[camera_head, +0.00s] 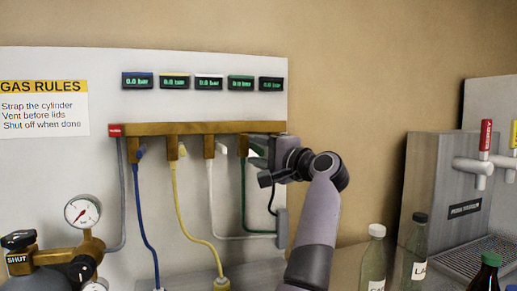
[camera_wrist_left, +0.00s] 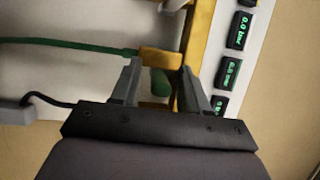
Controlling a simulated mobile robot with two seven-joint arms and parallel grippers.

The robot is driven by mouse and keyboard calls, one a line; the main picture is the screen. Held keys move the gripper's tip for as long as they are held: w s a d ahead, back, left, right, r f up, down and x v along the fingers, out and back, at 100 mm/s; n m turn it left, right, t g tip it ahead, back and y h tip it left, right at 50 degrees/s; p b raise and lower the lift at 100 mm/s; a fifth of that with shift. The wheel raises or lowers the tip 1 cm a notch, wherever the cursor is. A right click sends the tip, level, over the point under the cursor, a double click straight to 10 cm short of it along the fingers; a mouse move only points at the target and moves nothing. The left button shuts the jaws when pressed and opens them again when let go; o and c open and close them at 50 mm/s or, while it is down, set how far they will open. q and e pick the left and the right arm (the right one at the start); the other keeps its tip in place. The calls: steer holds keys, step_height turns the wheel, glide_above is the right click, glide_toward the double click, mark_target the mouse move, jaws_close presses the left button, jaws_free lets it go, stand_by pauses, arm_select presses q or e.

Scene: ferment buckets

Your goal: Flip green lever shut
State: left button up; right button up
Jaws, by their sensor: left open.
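The green lever (camera_wrist_left: 160,82) shows in the left wrist view as a short green piece beside the brass valve (camera_wrist_left: 160,60) on the manifold. The green hose (camera_wrist_left: 70,45) runs off that valve to the left; in the head view it hangs down (camera_head: 243,195) from the manifold's right end. My left gripper (camera_head: 258,149) is at that right end and hides most of the lever in the head view. In the left wrist view my left gripper (camera_wrist_left: 158,84) is open, with the green lever between its fingers. Contact cannot be told. My right gripper is not in view.
The brass manifold (camera_head: 200,128) carries blue, yellow and white hoses left of the green one. Pressure displays (camera_head: 208,83) sit above it. A gauge (camera_head: 83,211) and regulator stand at lower left. Bottles (camera_head: 374,258) and a tap unit (camera_head: 440,190) stand at right.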

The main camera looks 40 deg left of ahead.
arm_select(q)
jaws_close()
steer(key=shift+r+h+p, duration=0.3)
steer(key=shift+r+p, duration=0.05)
steer(key=shift+r+m+h+p, duration=0.15)
steer(key=shift+m+h+p, duration=0.15)
steer(key=shift+h, duration=0.1)
jaws_free()
steer(key=d+b, duration=0.2)
steer(key=d, duration=0.5)
steer(key=shift+s, duration=0.3)
